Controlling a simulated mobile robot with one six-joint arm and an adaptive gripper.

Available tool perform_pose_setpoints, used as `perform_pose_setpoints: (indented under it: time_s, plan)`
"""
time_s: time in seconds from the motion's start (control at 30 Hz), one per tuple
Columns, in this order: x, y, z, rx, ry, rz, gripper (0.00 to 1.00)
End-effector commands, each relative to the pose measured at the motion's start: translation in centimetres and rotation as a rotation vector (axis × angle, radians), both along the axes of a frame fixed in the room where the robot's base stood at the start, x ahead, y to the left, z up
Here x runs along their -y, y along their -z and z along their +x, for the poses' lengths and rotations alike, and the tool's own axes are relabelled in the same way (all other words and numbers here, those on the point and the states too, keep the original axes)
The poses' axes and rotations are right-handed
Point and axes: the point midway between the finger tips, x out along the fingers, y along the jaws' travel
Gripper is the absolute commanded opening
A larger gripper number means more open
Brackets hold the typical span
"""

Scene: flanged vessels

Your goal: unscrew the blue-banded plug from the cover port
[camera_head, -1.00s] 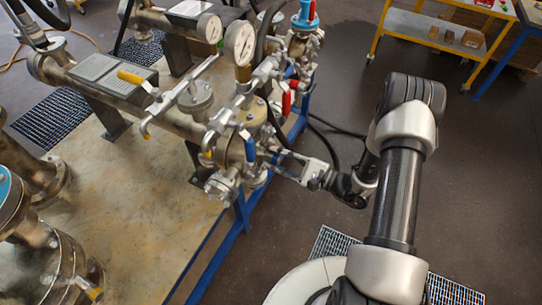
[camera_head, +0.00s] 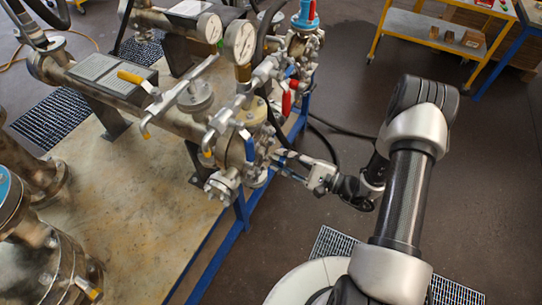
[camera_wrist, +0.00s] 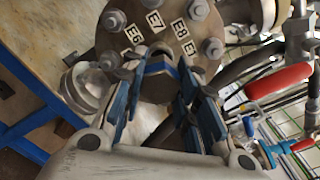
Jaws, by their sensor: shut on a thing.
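The cover (camera_wrist: 205,22) is a round grey bolted flange, with labels E6, E7 and E8 readable in the wrist view. My gripper (camera_wrist: 162,68) is shut on the blue-banded plug (camera_wrist: 158,88), which shows as a grey-brown round body with a blue band between the fingers. The fingers have blue edges and hide much of the plug. I cannot tell whether its thread is still in the port. In the head view, my gripper (camera_head: 283,167) reaches the cover end of the vessel (camera_head: 236,150) from the right; the plug is too small to make out there.
A blue-handled valve (camera_head: 249,146) and red handles (camera_head: 287,103) sit close to the cover. The wrist view shows a red handle (camera_wrist: 280,80) right of the fingers. A black hose (camera_head: 333,152) hangs behind. The floor at right is open, with a yellow cart (camera_head: 425,30) far back.

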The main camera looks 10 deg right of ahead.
Motion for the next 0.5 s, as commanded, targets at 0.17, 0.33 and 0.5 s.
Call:
perform_pose_setpoints:
  time_s: [0.17,0.33,0.5]
  plan:
    - [0.2,0.0,-0.1,0.0,-0.001,0.001,0.0]
    - [0.2,0.0,-0.2,0.0,-0.001,0.001,0.0]
    - [1.1,0.0,-0.7,0.0,0.003,0.0,0.0]
